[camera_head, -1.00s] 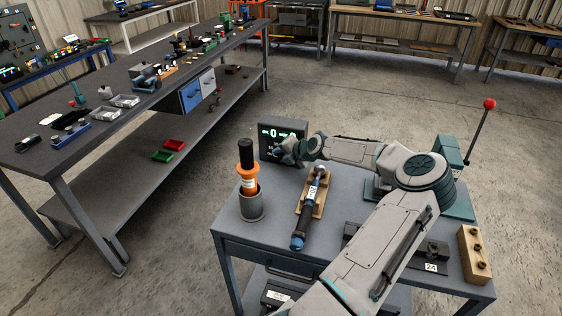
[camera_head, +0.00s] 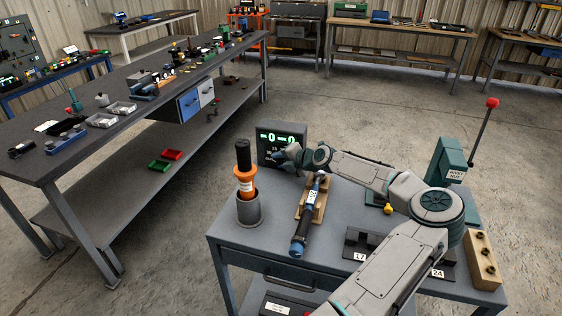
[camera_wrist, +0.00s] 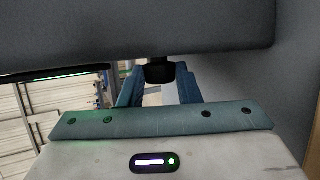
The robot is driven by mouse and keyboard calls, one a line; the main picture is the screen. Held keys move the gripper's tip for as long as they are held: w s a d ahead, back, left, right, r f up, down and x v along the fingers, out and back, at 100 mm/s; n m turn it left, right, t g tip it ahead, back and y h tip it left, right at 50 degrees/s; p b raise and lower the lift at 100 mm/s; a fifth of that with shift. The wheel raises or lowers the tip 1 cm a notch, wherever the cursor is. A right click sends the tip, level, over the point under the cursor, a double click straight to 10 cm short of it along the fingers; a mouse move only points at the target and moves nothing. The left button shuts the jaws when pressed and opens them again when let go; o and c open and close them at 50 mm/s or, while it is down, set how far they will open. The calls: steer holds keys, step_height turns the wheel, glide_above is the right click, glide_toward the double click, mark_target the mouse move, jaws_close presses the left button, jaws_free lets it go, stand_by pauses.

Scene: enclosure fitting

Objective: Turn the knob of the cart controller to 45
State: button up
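The cart controller (camera_head: 292,136) is a dark box with a green lit display at the back of the cart. Zeros show on its display; the smaller text is too small to read. My gripper (camera_head: 277,157) is at the controller's lower front. In the wrist view, a black knob (camera_wrist: 160,72) lies between the tips of my two blue-grey fingers (camera_wrist: 160,80). The fingers are apart, with the knob at their far end. I cannot tell whether they touch it. The dark controller housing (camera_wrist: 140,35) fills the top of the wrist view. My gripper hides the knob in the head view.
On the cart, an orange-handled tool (camera_head: 244,180) stands in a grey cup (camera_head: 250,210). A blue-black tool (camera_head: 308,220) lies on a wooden holder. A teal rivet-nut press (camera_head: 450,160) with a red-knobbed lever and a wooden block (camera_head: 482,260) are at the right.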

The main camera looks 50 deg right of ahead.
steer(key=o, duration=0.4)
steer(key=shift+c, duration=0.2)
steer(key=shift+s, duration=0.1)
steer(key=b+v, duration=0.2)
steer(key=v, duration=1.1)
steer(key=shift+s+r, duration=0.2)
steer(key=shift+s, duration=0.05)
